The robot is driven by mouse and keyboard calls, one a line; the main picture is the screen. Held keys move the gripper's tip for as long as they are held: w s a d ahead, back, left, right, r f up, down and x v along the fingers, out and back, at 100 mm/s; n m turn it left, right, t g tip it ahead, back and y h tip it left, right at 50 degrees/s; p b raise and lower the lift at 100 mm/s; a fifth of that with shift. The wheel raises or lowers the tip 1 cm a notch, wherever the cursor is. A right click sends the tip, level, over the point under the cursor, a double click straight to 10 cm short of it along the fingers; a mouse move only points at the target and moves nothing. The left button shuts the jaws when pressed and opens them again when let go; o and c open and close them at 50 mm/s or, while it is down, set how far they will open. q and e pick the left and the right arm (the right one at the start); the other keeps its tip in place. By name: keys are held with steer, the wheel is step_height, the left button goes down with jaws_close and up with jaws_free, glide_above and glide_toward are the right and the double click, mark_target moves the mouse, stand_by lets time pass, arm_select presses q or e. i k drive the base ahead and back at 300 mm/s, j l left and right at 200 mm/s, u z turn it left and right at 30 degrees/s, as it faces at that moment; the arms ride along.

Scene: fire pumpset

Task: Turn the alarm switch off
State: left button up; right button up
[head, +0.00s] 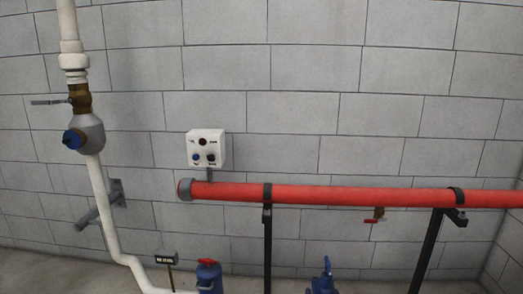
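A small white control box (206,149) is fixed to the grey block wall, left of the picture's middle. Its front carries a dark round part (203,141) at the top, a blue round part (196,158) at lower left and a dark knob-like part (211,158) at lower right. The labels are too small to read, so I cannot tell which part is the alarm switch or how it is set. Neither of my grippers shows in the head view.
A red horizontal pipe (340,194) runs below the box on black supports (267,240). A white vertical pipe (107,215) with a valve (84,134) stands at left. A blue pump part with a red handle (208,275) and a blue valve (324,280) stand low in front.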

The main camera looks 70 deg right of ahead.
mark_target(211, 158)
steer(key=z, duration=1.8)
steer(key=i+j+z, duration=0.1)
steer(key=i+j, duration=0.2)
steer(key=i+j+z, duration=0.15)
steer(key=i+j, duration=0.15)
steer(key=j, duration=0.25)
